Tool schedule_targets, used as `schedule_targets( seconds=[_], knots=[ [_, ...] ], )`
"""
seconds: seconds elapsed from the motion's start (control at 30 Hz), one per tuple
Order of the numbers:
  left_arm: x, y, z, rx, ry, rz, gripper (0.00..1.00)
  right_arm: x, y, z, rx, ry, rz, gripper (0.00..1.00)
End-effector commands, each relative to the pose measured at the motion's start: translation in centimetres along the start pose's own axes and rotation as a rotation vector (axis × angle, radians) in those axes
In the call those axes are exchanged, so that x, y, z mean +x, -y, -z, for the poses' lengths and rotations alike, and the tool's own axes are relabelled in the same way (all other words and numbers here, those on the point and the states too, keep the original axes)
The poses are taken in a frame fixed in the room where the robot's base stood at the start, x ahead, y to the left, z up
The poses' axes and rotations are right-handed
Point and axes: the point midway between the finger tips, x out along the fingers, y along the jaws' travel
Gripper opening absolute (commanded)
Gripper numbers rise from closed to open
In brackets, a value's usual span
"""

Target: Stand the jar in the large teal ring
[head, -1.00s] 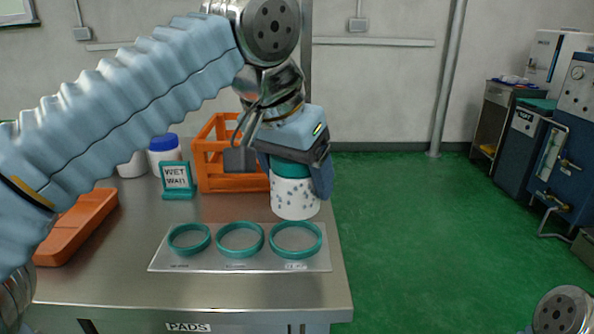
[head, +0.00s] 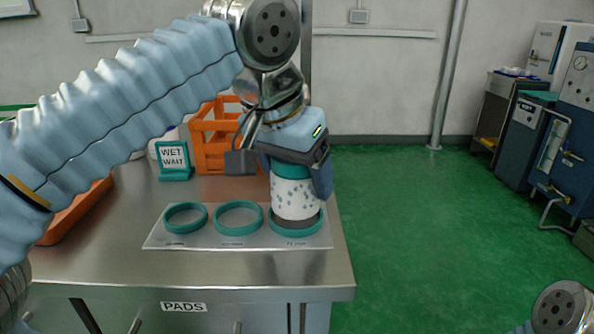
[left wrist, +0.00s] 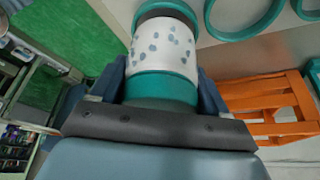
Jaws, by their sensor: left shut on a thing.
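The jar (head: 295,197) is white with dark speckles, a teal lid and a dark band at its bottom. It is upright at the large teal ring (head: 313,231), the rightmost of the rings. The ring's front rim shows below the jar's dark band, and the jar's bottom looks inside the ring. I cannot tell whether it touches the plate. My left gripper (head: 296,174) is shut on the jar from above, fingers on either side of the lid. The left wrist view shows the jar (left wrist: 163,50) between the fingers, teal rim around its bottom. My right gripper is out of view.
A medium ring (head: 238,233) and a small ring (head: 185,232) lie left on the grey plate (head: 160,240). Behind are an orange crate (head: 210,155) and a WET WAIT sign (head: 174,173). An orange tray (head: 75,217) is at left. The table's right edge is close to the jar.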

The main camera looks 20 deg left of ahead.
Motion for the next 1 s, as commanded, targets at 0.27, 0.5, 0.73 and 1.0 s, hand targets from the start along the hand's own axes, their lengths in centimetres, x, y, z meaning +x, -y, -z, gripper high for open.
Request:
schedule_targets(
  seconds=[0.27, 0.5, 0.73, 1.0],
  knots=[
    [1.2, 0.1, -0.5, -0.001, -0.001, 0.000, 0.36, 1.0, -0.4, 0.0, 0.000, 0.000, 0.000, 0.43],
    [2.0, 0.1, -0.9, -0.001, 0.000, 0.000, 0.36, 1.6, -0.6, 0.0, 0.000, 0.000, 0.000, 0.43],
    [2.0, 0.0, -0.9, -0.001, -0.001, 0.000, 0.36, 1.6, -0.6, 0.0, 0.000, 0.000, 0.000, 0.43],
    [2.0, 0.0, -0.9, -0.001, 0.000, 0.000, 1.00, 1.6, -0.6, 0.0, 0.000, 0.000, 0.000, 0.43]
  ],
)
